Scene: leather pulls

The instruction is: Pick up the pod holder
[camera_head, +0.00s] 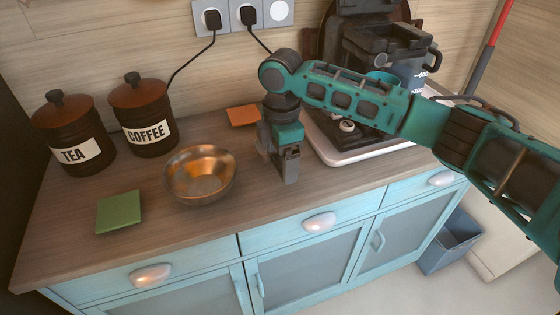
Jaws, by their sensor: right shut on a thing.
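My right arm comes in from the right, and its gripper (283,168) points down over the wooden counter, just right of the copper bowl. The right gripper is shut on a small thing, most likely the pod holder. The fingers hide nearly all of it, so its shape and colour cannot be made out. I cannot tell whether it touches the counter. No other pod holder can be made out. My left gripper is not in view.
A copper bowl (200,174) stands close left of the gripper. A green square (119,211), an orange square (242,116), and tea (75,134) and coffee (145,118) canisters are on the counter (240,215). A dark machine (385,45) stands behind my arm.

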